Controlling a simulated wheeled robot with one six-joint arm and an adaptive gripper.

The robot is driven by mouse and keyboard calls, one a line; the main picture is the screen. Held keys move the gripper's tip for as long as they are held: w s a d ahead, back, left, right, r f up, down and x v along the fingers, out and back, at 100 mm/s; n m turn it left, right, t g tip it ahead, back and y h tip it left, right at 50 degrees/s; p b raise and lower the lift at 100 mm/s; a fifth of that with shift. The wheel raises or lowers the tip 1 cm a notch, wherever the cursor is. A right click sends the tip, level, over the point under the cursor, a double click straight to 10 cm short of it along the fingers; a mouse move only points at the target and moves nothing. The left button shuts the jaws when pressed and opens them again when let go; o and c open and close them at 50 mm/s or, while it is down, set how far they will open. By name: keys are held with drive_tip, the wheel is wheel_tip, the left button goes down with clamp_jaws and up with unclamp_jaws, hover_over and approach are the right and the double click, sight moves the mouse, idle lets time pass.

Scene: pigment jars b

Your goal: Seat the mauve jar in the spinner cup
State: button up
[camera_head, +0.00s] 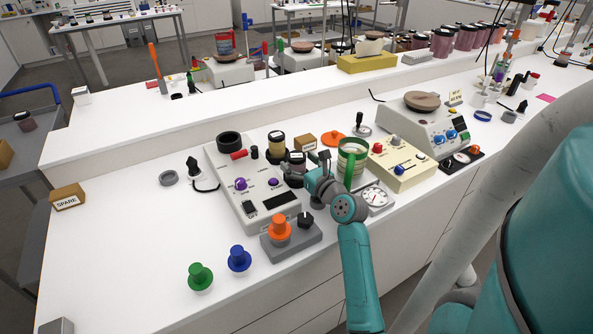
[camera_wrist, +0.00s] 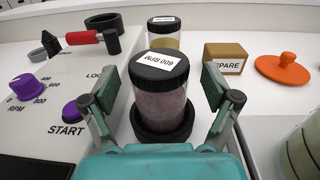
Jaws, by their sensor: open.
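My gripper (camera_wrist: 159,80) is open, with one finger on each side of the jar and visible gaps to both. In the head view, my gripper (camera_head: 313,166) partly blocks the jar (camera_head: 296,168) at the right edge of the pale control box (camera_head: 236,192).
A yellow jar (camera_wrist: 165,36) stands behind the mauve jar, with a cardboard SPARE box (camera_wrist: 225,57) and orange lid (camera_wrist: 283,68) to its right. A green-banded container (camera_head: 352,160) stands close right of my gripper.

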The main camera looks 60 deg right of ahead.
drive_tip(key=shift+w+d, duration=0.3)
drive_tip(key=shift+w, duration=0.3)
drive_tip(key=c, duration=1.3)
